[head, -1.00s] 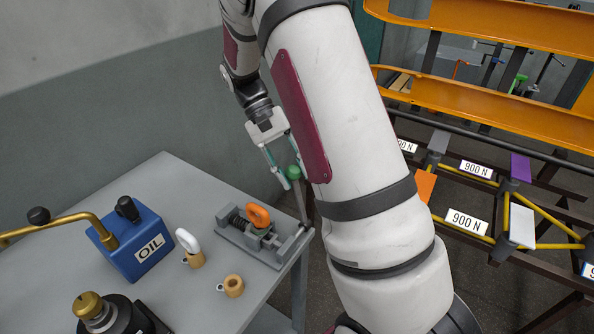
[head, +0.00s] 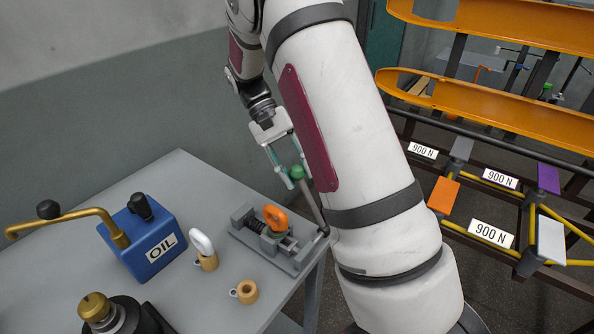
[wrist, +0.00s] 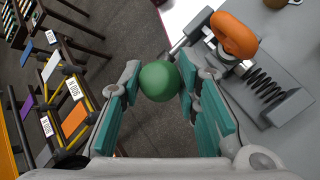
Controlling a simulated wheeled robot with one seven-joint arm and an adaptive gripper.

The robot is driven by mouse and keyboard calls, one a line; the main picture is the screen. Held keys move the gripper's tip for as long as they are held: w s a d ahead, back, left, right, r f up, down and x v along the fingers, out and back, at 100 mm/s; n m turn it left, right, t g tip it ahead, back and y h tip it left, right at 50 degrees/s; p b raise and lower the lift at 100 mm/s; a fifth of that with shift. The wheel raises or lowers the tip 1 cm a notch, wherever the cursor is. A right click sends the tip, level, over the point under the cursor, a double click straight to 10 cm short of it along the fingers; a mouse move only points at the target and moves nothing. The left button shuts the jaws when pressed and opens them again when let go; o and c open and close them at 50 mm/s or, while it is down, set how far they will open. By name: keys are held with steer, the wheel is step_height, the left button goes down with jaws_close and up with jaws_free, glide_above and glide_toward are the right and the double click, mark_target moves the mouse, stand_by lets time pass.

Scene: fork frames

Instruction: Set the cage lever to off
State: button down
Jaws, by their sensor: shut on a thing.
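The lever (head: 315,206) is a grey rod with a green ball knob (head: 297,172) on top. It stands at the right end of a grey fixture (head: 247,240) at the table's right edge and leans to the left in the head view. My gripper (head: 293,179) is shut on the green knob, which also shows between the fingertips in the wrist view (wrist: 160,81). An orange ring (head: 275,217) sits on the fixture. A coil spring (wrist: 266,86) lies beside the ring in the wrist view. No on or off marking is readable.
A blue oil box (head: 150,240) with a brass handle, a white ring on a tan piece (head: 207,255), a tan cup (head: 244,291) and a brass-knobbed device (head: 97,310) stand on the grey table (head: 180,195). An orange rack (head: 500,95) with 900 N labels stands right.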

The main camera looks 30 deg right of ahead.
steer(key=shift+w+a+f, duration=0.15)
steer(key=shift+w, duration=0.05)
steer(key=c, duration=1.2)
jaws_free()
steer(key=v, duration=1.2)
